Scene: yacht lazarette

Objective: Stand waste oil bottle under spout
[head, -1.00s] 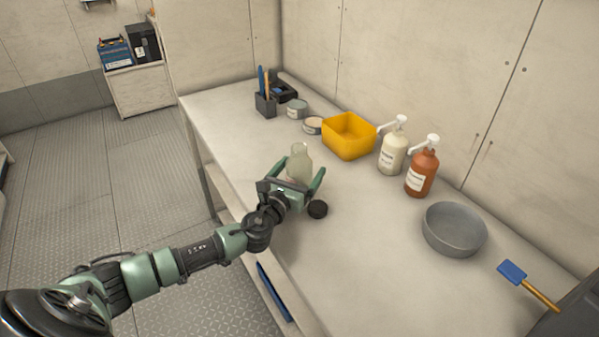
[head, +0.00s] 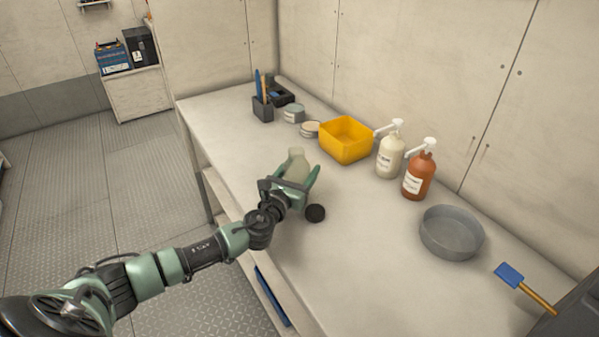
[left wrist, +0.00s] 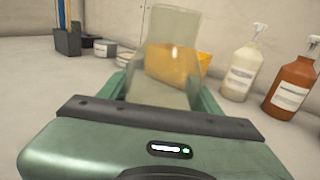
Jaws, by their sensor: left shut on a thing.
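The pale translucent bottle (head: 295,168) is in my left gripper (head: 291,183), above the near left part of the bench. The fingers are shut on its sides, and it leans a little in the head view. The bottle (left wrist: 173,62) also fills the middle of the left wrist view, with the yellow bin showing through it. Its base is hidden by the gripper. Two pump bottles with white spouts stand near the wall: a cream one (head: 390,158) and an orange-brown one (head: 418,178). My right gripper is not in view.
A black round cap-like piece (head: 315,213) lies beside the gripper. A yellow bin (head: 346,140), small tins (head: 293,114) and a dark tool holder (head: 263,108) stand further back. A grey round pan (head: 451,232) and blue brush (head: 511,275) lie right. The front bench is clear.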

